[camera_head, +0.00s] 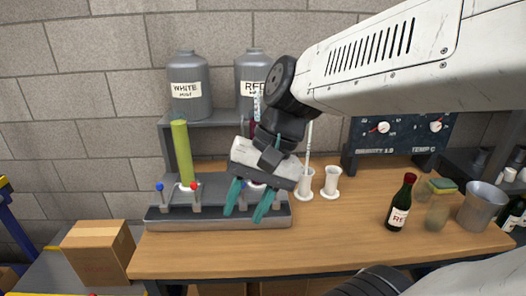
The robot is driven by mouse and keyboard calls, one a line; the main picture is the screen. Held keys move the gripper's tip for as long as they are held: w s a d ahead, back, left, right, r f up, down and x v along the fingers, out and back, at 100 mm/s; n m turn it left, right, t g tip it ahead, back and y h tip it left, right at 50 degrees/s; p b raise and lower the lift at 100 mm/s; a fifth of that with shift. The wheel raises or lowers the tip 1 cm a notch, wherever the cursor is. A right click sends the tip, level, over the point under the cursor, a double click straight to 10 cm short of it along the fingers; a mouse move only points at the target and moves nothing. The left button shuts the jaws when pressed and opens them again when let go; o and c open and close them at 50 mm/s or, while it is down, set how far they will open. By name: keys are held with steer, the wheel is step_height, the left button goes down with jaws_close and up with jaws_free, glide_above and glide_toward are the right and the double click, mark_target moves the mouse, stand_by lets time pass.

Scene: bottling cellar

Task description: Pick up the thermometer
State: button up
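A thin pale rod (309,146), which looks like the thermometer, stands nearly upright in a white holder (303,190) towards the back of the wooden table. My arm hides part of the area around its top, and I cannot read any markings on it. My gripper (244,214) has two teal fingers pointing down, spread apart with nothing visible between them. It hangs in front of the filling stand, to the left of the rod and apart from it in the picture.
An empty-looking white holder (331,183) stands right of the rod. The grey filling stand (165,224) carries a green cylinder (182,152) and taps. A red-capped bottle (400,204), a jar (438,212) and a metal bucket (480,208) stand right. The table's front middle (330,235) is clear.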

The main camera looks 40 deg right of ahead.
steer(key=w+d+r+m+t+y, duration=0.2)
steer(key=w+r+m+t+y, duration=0.15)
steer(key=w+m, duration=0.5)
steer(key=m+t+h, duration=0.2)
steer(key=m+t, duration=1)
steer(key=m, duration=0.5)
glide_toward(257, 99)
steer(key=x, duration=0.3)
steer(key=shift+t, duration=0.25)
steer(key=x, duration=0.7)
steer(key=shift+w+d+f, duration=0.15)
steer(key=shift+d+f, duration=0.1)
steer(key=shift+w, duration=0.25)
jaws_close()
